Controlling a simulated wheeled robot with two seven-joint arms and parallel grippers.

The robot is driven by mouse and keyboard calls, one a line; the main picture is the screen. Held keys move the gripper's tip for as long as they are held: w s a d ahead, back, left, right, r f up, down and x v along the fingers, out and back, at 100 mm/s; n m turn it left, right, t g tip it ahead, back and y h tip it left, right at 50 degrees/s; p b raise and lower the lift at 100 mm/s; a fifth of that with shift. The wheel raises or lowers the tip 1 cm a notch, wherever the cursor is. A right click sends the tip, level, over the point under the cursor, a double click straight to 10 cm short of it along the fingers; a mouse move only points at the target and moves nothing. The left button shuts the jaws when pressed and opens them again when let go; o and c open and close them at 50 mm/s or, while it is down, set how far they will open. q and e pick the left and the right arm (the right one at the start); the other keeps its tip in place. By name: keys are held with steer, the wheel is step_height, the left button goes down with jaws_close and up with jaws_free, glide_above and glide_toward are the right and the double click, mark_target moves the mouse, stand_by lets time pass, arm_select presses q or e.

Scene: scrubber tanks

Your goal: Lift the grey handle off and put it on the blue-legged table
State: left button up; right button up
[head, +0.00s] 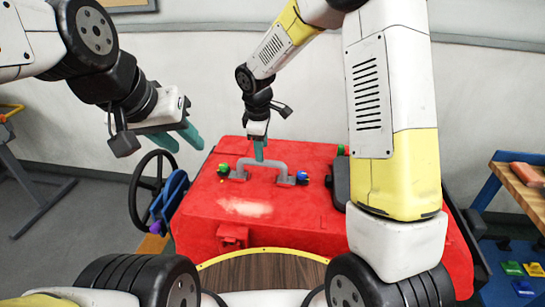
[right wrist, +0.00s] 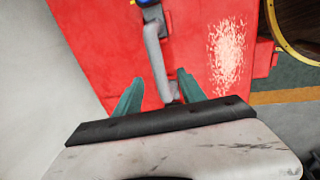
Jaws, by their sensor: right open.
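The grey handle (head: 264,164) is a bar bent down at both ends, standing on top of the red tank (head: 215,205) in the head view. My right gripper (head: 260,150) is over the handle's far side, pointing down. In the right wrist view the open teal fingers of this gripper (right wrist: 160,78) lie on either side of the handle's bar (right wrist: 154,55). I cannot tell whether they touch it. My left gripper (head: 178,140) is open and empty, in the air left of the tank. The blue-legged table (head: 522,186) has a wooden top and stands at the right edge.
A green knob (head: 223,170) and a blue knob (head: 302,178) sit by the handle's ends. An orange-red object (head: 526,173) lies on the table. A wall is behind the tank.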

steer(key=f, duration=0.2)
steer(key=w+f, duration=0.1)
steer(key=f, duration=0.2)
steer(key=w+f, duration=0.1)
steer(key=f, duration=0.2)
jaws_close()
